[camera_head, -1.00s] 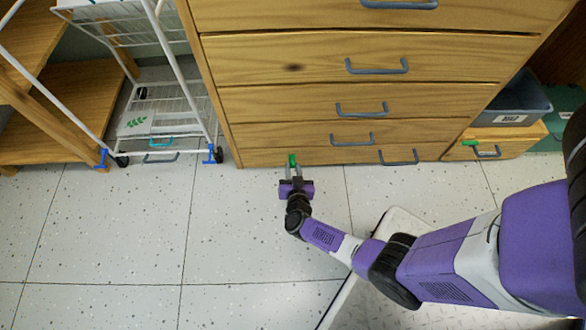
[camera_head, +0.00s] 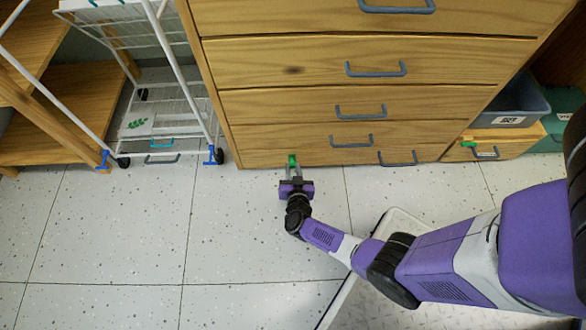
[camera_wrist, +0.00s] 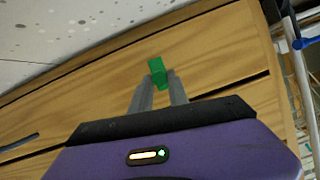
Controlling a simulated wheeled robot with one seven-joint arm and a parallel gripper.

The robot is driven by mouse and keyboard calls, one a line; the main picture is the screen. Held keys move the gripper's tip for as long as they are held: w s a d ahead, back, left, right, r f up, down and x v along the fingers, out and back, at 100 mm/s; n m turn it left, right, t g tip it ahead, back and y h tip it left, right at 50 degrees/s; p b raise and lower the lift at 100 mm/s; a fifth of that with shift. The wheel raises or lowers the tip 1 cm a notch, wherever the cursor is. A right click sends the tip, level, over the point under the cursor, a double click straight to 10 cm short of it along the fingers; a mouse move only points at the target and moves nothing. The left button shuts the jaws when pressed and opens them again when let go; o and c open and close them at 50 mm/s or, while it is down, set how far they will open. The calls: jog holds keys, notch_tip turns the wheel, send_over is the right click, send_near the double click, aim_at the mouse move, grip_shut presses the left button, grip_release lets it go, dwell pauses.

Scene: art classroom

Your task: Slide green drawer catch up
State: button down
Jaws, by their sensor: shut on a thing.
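The green catch (camera_head: 292,160) is on the front of the wooden drawer cabinet (camera_head: 262,157), low down near its left side. My gripper (camera_head: 293,170) reaches in from the floor side, and its fingers are shut on the catch. In the wrist view the green catch (camera_wrist: 158,72) shows between the two grey fingertips (camera_wrist: 158,86), against the wood of the drawer front. The part of the catch between the fingers is partly hidden. A second green catch (camera_head: 468,144) is on the small wooden drawer at the right.
Blue-grey handles (camera_head: 352,140) stick out from the drawer fronts. A white wire cart (camera_head: 165,105) stands left of the cabinet, beside wooden shelves (camera_head: 75,103). A grey bin (camera_head: 513,105) sits at the right. The speckled floor (camera_head: 130,240) in front is clear at left.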

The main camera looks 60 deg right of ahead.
jog(key=shift+r+p, duration=1.35)
jog(key=shift+r, duration=0.15)
jog(key=c, duration=1.3)
grip_release()
jog(key=shift+w, duration=0.1)
jog(key=shift+o, duration=0.2)
jog(key=p, duration=0.5)
send_near(291, 156)
jog(key=v, duration=0.3)
jog(key=shift+r, duration=0.15)
